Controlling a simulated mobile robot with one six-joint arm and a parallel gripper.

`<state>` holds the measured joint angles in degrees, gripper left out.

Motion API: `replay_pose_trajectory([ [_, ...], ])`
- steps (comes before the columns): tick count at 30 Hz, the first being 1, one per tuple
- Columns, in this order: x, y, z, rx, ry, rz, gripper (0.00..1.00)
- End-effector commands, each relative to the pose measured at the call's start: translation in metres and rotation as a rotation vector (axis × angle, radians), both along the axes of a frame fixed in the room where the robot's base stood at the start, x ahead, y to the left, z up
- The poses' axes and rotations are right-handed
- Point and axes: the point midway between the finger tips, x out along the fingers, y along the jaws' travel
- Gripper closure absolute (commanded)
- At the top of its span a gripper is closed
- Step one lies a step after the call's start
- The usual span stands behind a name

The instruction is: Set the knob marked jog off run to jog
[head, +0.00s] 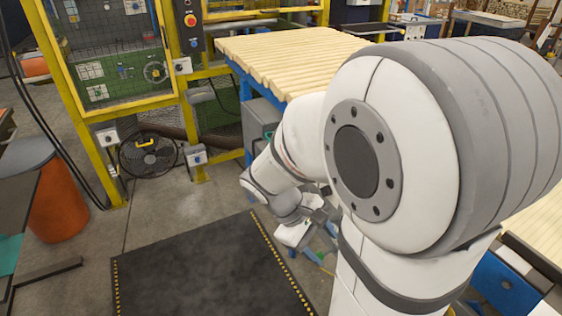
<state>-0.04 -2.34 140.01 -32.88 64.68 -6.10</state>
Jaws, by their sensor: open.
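My gripper (293,236) is at the end of my arm, low in front of the grey cabinet and right of the black mat. It is small in view and partly hidden by my own arm; it is open and I see nothing between its fingers. I cannot read any jog, off, run marking, so I cannot tell which control is the knob. Small control boxes sit on the yellow frame: one at the left post (108,137), one at the lower middle (195,155) and one higher up (183,65). A grey cabinet (261,120) stands behind my arm, its front partly covered.
A dark control panel (190,26) with a red button is at the top. A fan (147,150) stands behind the yellow frame. A black mat (200,270) lies on the floor. An orange bin (57,200) is at left. Wooden slats (285,55) lie behind my arm.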

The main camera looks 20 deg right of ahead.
Motion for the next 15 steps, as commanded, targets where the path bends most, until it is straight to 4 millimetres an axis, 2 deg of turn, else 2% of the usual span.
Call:
replay_pose_trajectory([
  [1, 0.003, -0.012, -0.018, -0.061, 0.095, 0.057, 0.46],
  [5, 0.018, -0.045, -0.041, -0.225, 0.319, 0.225, 0.46],
  [9, 0.045, -0.072, -0.067, -0.395, 0.547, 0.419, 0.46],
  [15, 0.091, -0.093, -0.11, -0.603, 0.807, 0.688, 0.46],
])
